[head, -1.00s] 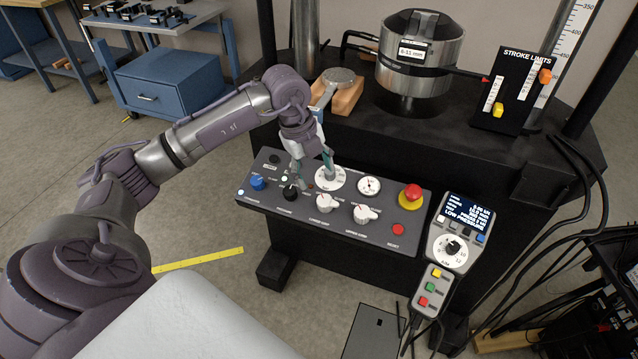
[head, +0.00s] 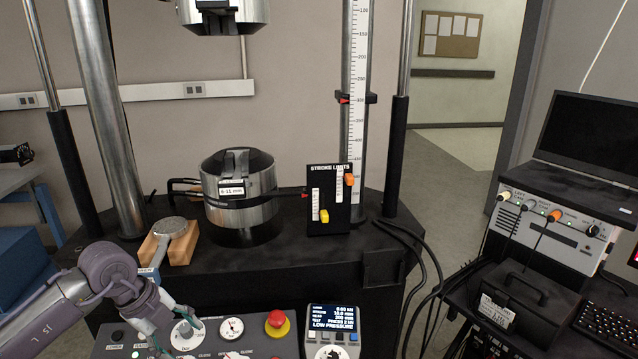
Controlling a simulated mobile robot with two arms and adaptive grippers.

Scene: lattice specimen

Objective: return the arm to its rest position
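My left arm comes in at the lower left, its purple-grey wrist bent down over the control panel (head: 255,325). My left gripper (head: 172,326) is low over the panel's left part. Its thin teal fingers look spread apart, with nothing seen between them. One fingertip is at the white round dial (head: 187,336); I cannot tell whether it touches. The lower fingers are partly cut off by the picture's bottom edge. My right arm and gripper are not in view.
Behind the arm, a testing machine's black table carries a steel lower grip (head: 238,205), a wooden block with a metal disc (head: 170,240), and a stroke limits board (head: 328,200). A red emergency button (head: 277,320) and a pendant display (head: 333,318) are at the front. Cables hang at right.

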